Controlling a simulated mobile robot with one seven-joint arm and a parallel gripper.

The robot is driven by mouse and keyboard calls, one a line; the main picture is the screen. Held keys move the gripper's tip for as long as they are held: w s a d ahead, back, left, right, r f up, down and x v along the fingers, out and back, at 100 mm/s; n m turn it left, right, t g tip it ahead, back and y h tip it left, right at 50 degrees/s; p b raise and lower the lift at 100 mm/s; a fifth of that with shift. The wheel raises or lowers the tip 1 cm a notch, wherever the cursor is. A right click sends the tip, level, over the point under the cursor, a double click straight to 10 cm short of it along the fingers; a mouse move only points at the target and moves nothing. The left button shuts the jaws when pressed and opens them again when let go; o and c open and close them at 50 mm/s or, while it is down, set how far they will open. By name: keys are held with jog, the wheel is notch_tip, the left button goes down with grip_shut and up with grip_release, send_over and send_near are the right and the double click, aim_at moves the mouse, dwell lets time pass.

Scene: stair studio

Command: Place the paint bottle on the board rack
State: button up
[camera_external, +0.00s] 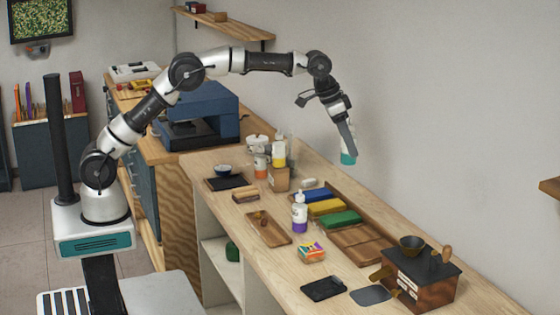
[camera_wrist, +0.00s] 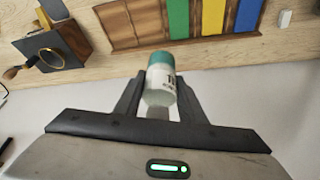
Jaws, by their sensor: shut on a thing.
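The paint bottle, white with a teal end, is between the fingers of my gripper (camera_external: 347,145). In the outside view only its lower part (camera_external: 348,159) shows, teal end down. In the wrist view the bottle (camera_wrist: 160,82) sits between both fingers (camera_wrist: 160,100), its teal end pointing away from the palm. My gripper is shut on it, in the air near the wall. The board rack (camera_external: 368,250) is a brown wooden tray on the bench holding blue, yellow and green boards; bare brown slots are at its near end. It also shows at the top of the wrist view (camera_wrist: 122,22).
A white bottle with a purple band (camera_external: 299,214) stands left of the rack, beside a small wooden tray (camera_external: 268,230). A colourful box (camera_external: 311,253) lies nearer. A wooden grinder-like box (camera_external: 425,285) stands at the near end. Several bottles (camera_external: 278,152) stand farther back.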

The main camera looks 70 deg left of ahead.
jog(key=s+d+f+m, duration=0.1)
jog(key=s+d, duration=0.1)
jog(key=d, duration=0.2)
jog(key=shift+w+d+f, duration=0.1)
jog(key=shift+w+f, duration=0.05)
jog(key=shift+f, duration=4.85)
jog(key=shift+w+f, duration=0.15)
jog(key=shift+f, duration=4.85)
jog(key=shift+f, duration=0.2)
jog(key=o, duration=1.1)
